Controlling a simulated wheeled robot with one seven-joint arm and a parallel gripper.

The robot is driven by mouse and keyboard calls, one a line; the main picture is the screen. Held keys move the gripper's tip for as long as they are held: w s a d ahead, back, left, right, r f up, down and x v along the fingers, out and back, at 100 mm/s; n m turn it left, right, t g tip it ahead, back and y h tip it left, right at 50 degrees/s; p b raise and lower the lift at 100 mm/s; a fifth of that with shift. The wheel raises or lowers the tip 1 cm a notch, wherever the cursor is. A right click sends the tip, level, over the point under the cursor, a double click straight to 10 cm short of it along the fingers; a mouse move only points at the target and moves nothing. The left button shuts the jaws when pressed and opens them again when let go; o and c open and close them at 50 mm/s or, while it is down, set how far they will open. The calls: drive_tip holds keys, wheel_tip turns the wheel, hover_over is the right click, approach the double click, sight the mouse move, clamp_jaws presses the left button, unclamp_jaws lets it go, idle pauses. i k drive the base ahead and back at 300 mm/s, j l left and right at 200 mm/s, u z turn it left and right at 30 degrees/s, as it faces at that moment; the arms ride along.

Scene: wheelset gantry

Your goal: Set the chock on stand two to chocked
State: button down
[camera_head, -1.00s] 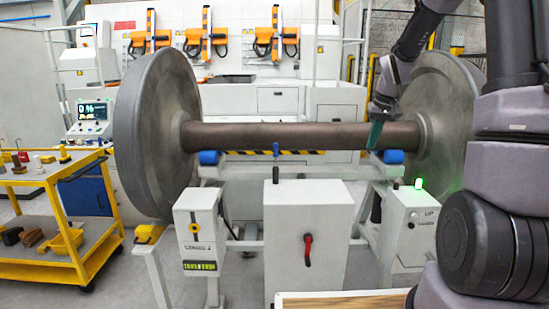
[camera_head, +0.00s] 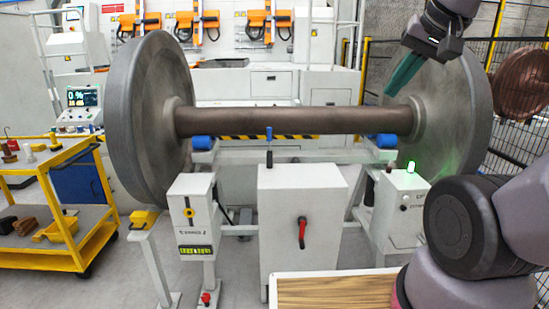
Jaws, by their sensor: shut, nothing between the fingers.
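A large grey wheelset with a brown axle (camera_head: 300,121) rests on blue rollers (camera_head: 201,142) between two big wheels. A yellow block (camera_head: 145,218), which looks like a chock, sits on a white post at the foot of the left wheel (camera_head: 152,125). Beside it stands a white box (camera_head: 193,215) with a yellow-and-black dial and a dark label; its small lettering is hard to read. My gripper (camera_head: 403,75), with teal fingers, is shut and empty. It appears above the right end of the axle, in front of the right wheel, far from the yellow block.
A central white cabinet (camera_head: 300,205) carries a red handle (camera_head: 302,232) and a blue-topped lever (camera_head: 269,140). A white box with a lit green lamp (camera_head: 411,167) stands right. A yellow cart (camera_head: 45,265) is at left, a wooden top (camera_head: 335,291) in front.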

sight(140, 221)
drive_tip(key=u, duration=1.35)
drive_tip(key=i+j+u, duration=0.2)
drive_tip(key=i, duration=0.4)
drive_tip(key=i+j+u, duration=0.2)
drive_tip(key=i, duration=0.35)
drive_tip(key=l, duration=0.1)
